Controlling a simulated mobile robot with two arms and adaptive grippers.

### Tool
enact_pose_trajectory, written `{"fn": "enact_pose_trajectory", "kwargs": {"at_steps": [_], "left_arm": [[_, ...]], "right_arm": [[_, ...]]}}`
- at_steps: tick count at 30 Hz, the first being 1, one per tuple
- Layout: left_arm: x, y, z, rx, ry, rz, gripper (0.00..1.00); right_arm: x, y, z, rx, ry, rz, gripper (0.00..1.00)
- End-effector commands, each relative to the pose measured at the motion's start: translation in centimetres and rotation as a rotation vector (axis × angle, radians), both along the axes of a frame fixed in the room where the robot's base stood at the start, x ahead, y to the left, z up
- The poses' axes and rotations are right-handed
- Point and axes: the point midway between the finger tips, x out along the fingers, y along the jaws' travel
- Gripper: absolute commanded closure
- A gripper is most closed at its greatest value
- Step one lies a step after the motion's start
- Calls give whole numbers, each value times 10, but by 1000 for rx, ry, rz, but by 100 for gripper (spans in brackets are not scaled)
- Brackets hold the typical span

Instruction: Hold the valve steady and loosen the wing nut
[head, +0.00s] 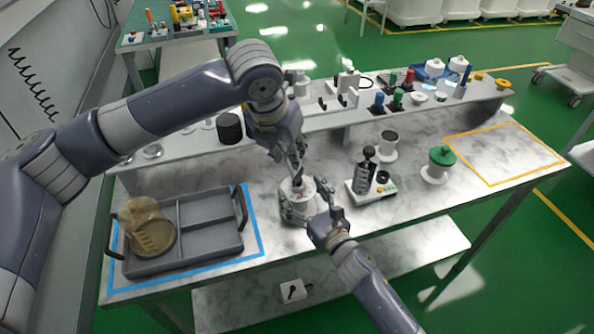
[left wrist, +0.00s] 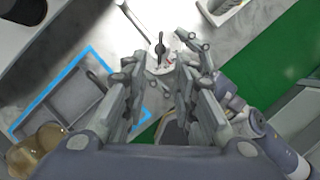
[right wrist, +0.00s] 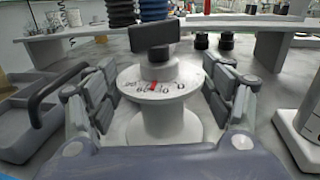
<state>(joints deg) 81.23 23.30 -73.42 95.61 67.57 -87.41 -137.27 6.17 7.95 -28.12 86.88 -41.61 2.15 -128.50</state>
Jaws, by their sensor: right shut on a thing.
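The valve (head: 299,190) is a white spool-shaped body standing upright on the marble-patterned bench. Its upper flange carries a numbered dial with a red mark in the right wrist view (right wrist: 160,80). A black wing nut (right wrist: 153,36) sits on top; it also shows in the left wrist view (left wrist: 161,46). My right gripper (head: 305,202) is shut on the valve from the front, one finger on each side. My left gripper (head: 296,168) points down from above, close over the wing nut. Its fingers are apart with nothing between them. The left arm partly hides the wing nut in the head view.
A grey divided tray (head: 213,211) with an amber container (head: 147,228) stands at left inside blue tape. A device with a black bellows (head: 365,172) and a green-topped jar (head: 441,157) stand at right. A raised shelf (head: 330,118) runs behind. The yellow-taped area (head: 507,152) is clear.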

Motion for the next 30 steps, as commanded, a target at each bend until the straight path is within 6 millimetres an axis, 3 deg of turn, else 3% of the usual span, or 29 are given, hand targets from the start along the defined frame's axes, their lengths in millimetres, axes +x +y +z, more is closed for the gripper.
{"fn": "enact_pose_trajectory", "kwargs": {"at_steps": [9,15,21,29,30], "left_arm": [[21,-11,-58,0,2,3,74],[32,-16,-87,-1,1,4,74],[37,-18,-99,-1,-1,4,74],[38,-18,-100,-2,-1,4,74],[38,-18,-100,-2,-1,4,79]], "right_arm": [[0,0,0,0,-1,0,66],[0,0,0,0,-1,0,66],[0,0,0,-1,0,0,66],[0,0,0,0,0,0,66],[0,0,0,0,0,0,66]]}}
